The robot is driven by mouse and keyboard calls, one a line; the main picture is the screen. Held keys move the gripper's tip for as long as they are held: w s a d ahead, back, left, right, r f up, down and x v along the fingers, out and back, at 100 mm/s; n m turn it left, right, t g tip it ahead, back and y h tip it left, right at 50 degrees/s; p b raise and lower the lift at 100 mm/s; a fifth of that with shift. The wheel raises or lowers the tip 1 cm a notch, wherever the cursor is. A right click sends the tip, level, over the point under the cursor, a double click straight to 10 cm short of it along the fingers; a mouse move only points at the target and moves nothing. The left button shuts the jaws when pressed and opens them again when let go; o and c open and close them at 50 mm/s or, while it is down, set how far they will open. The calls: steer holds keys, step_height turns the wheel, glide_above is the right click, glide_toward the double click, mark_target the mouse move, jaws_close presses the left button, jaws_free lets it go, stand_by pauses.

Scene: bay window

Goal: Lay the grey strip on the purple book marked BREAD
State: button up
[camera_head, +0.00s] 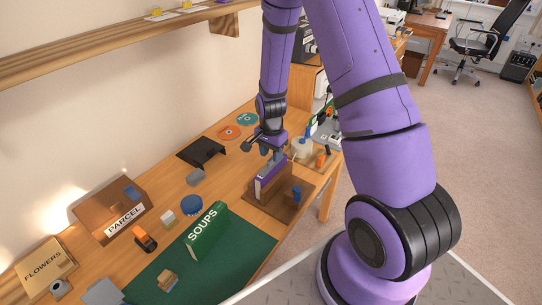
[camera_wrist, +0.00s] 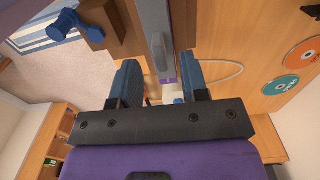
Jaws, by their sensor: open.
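The purple book (camera_head: 267,179) stands upright in a brown wooden holder (camera_head: 262,203) on the desk; no lettering on it is readable. My gripper (camera_head: 273,152) is just above the book's far end, pointing down. In the wrist view my gripper (camera_wrist: 158,80) is open, its two blue-grey fingers apart. Between and beyond them is the narrow top of the book (camera_wrist: 152,15). A small grey piece (camera_wrist: 160,55), perhaps the grey strip, appears on this narrow top; I cannot tell whether the fingers touch it.
A green SOUPS book (camera_head: 206,231) stands on a green mat (camera_head: 235,270). Discs (camera_head: 229,132) lie behind. A shelf (camera_head: 110,50) overhangs the desk.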

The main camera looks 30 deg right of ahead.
mark_target(271, 158)
steer(key=shift+r, duration=2.15)
steer(key=shift+r, duration=0.25)
steer(key=s+a+r+n+t, duration=0.1)
steer(key=s+a+r+n, duration=0.2)
steer(key=r, duration=0.8)
steer(key=s+a+r+n+t, duration=0.15)
steer(key=s+r+n, duration=0.25)
steer(key=r, duration=0.8)
steer(key=s+a+r+n+t, duration=0.1)
steer(key=s+r+n, duration=0.2)
steer(key=s, duration=0.6)
steer(key=s+a+r+n+t, duration=0.1)
steer(key=s+r+n, duration=0.2)
steer(key=s+r, duration=0.5)
steer(key=shift+s+a+r+n+t, duration=0.15)
steer(key=shift+s+n+t, duration=0.15)
steer(key=shift+s+t, duration=0.05)
